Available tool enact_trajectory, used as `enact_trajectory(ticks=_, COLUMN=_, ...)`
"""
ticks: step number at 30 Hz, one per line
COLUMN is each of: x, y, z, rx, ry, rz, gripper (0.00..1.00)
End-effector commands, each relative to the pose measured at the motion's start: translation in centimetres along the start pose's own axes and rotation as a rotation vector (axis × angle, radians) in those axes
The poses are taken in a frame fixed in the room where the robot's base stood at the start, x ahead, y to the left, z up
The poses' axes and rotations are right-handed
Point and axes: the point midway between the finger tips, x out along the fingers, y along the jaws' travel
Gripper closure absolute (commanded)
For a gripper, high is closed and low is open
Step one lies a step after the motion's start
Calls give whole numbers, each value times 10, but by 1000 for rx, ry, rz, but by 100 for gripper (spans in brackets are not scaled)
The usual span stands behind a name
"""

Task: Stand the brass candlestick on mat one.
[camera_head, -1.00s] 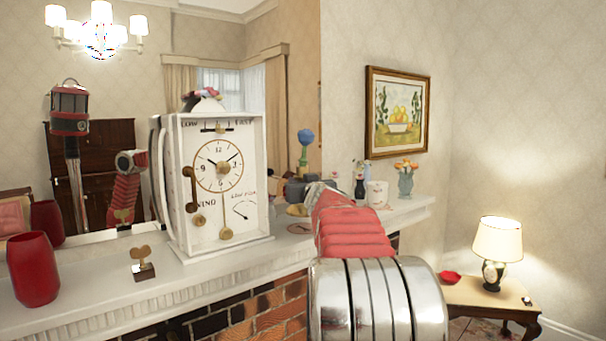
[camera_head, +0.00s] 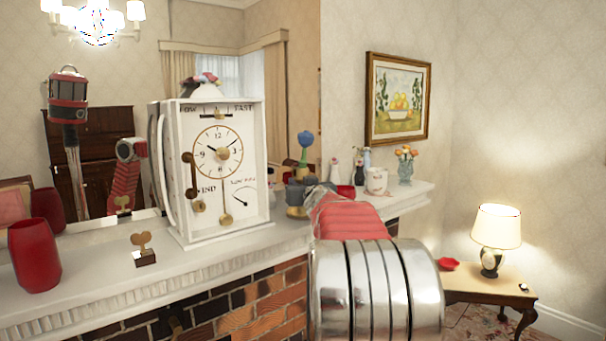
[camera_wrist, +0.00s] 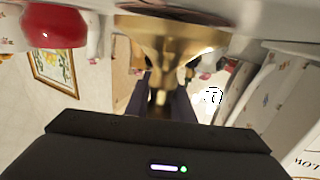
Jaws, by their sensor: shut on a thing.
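In the wrist view, my gripper (camera_wrist: 160,100) is shut on the brass candlestick (camera_wrist: 172,38). Its flared brass part points to the top of that tilted picture, close to the white mantel surface. A dark round patch lies beside the flare; I cannot tell if it is a mat, shadow or the base. In the head view, my gripper (camera_head: 298,192) is over the mantel right of the clock, partly behind my arm. A little brass (camera_head: 297,211) shows below it. Whether the candlestick touches the mantel is unclear. I cannot make out mat one.
A white clock (camera_head: 218,175) stands left of my gripper on the mantel (camera_head: 95,302). Further left are a small heart-shaped ornament (camera_head: 143,247) and a red vase (camera_head: 35,258). A white mug (camera_head: 376,181) and flower vase (camera_head: 405,172) stand to the right. A mirror lies behind.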

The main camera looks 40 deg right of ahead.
Motion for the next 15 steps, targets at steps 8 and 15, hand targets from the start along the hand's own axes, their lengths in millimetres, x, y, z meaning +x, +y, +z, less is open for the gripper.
enact_trajectory(ticks=8, x=-1, y=0, z=-2, rx=-1, ry=9, rz=-1, gripper=100)
enact_trajectory(ticks=15, x=-1, y=-1, z=1, rx=-1, ry=8, rz=-2, gripper=100)
